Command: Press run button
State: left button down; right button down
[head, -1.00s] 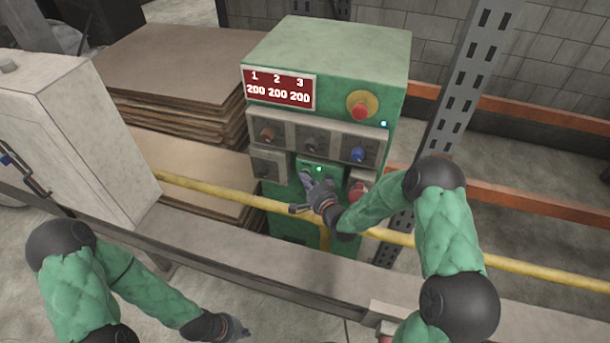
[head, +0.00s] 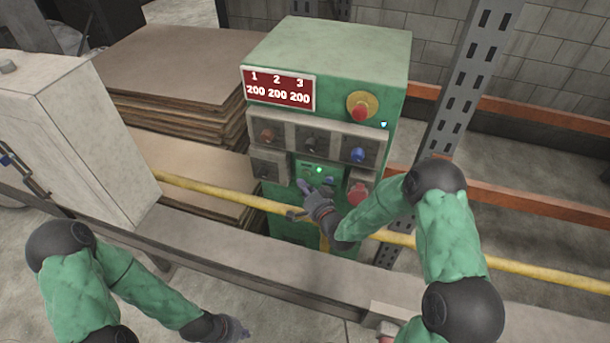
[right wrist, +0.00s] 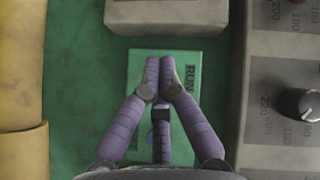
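In the right wrist view the panel (right wrist: 190,72) carries the letters RUN, partly covered by my fingers. My right gripper (head: 304,184) is just in front of the panel's lower part. In the right wrist view its purple fingers (right wrist: 159,64) are drawn together over the panel, with nothing held. Whether they touch it cannot be told.
A yellow rail (head: 225,198) runs across in front of the machine, close under my right forearm. Grey knob boxes (head: 310,138), a red emergency button (head: 360,112) and a red button (head: 357,192) surround the panel. A metal post (head: 455,110) stands right. Stacked boards (head: 175,65) lie left.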

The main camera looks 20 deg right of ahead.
jog(key=shift+s+a, duration=0.6)
jog(key=shift+s, duration=0.3)
jog(key=shift+s+a, duration=0.55)
jog(key=shift+s, duration=0.3)
